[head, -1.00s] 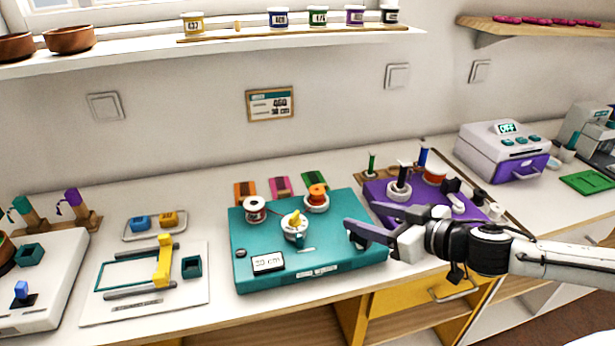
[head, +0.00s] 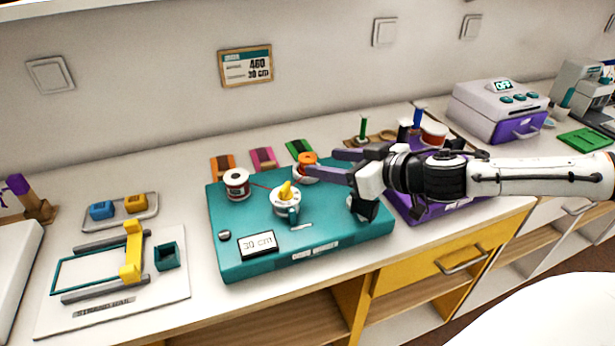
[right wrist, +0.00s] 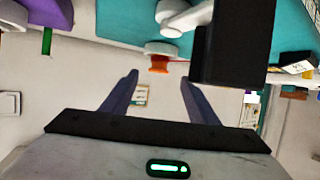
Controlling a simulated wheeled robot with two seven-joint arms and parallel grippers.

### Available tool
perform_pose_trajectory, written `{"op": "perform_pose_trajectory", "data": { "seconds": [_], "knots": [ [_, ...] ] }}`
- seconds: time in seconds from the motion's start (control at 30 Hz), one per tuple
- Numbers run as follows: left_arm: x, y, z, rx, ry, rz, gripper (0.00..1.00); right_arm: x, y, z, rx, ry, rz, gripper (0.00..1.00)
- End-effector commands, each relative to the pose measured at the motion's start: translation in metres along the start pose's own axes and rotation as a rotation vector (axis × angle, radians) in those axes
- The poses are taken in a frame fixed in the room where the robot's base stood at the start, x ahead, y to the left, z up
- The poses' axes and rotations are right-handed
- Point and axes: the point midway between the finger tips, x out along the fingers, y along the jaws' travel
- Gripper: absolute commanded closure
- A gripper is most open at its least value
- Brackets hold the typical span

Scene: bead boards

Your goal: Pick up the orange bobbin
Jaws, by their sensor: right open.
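The orange bobbin (head: 307,159) sits upright on a white round base at the back right of the teal board (head: 345,235). In the right wrist view the orange bobbin (right wrist: 159,64) shows just ahead of the fingertips, between their lines, with its white base touching it. My right gripper (head: 322,163) is open and empty, reaching in from the right, its purple fingers at the bobbin's right side. In the right wrist view the open fingers (right wrist: 158,79) have clear space between them. My left gripper is not in view.
On the teal board stand a spool with red thread (head: 237,185) and a white dial with a yellow knob (head: 286,198). Behind it lie several coloured cards (head: 263,159). A purple board (head: 420,208) is partly hidden under my right arm. The stringing board (head: 110,285) is at left.

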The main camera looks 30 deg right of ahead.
Motion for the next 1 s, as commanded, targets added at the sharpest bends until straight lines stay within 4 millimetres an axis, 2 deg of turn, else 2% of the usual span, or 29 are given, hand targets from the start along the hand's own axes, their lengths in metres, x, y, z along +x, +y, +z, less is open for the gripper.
{"op": "perform_pose_trajectory", "data": {
  "seconds": [0.03, 0.3, 0.53, 0.8, 1.0],
  "knots": [
    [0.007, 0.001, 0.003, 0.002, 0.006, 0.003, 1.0, 0.004, -0.001, 0.004, -0.005, 0.0, 0.0, 0.46],
    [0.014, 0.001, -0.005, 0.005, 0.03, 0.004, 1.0, 0.008, 0.0, 0.002, -0.003, -0.002, 0.002, 0.46],
    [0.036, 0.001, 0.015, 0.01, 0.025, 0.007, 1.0, 0.026, 0.0, 0.007, -0.008, -0.004, 0.0, 0.46],
    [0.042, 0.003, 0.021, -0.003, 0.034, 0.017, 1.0, 0.052, 0.003, 0.001, -0.004, -0.004, 0.003, 0.46],
    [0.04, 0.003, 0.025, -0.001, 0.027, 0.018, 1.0, 0.057, 0.003, -0.002, 0.0, -0.001, 0.002, 0.46]
  ]
}}
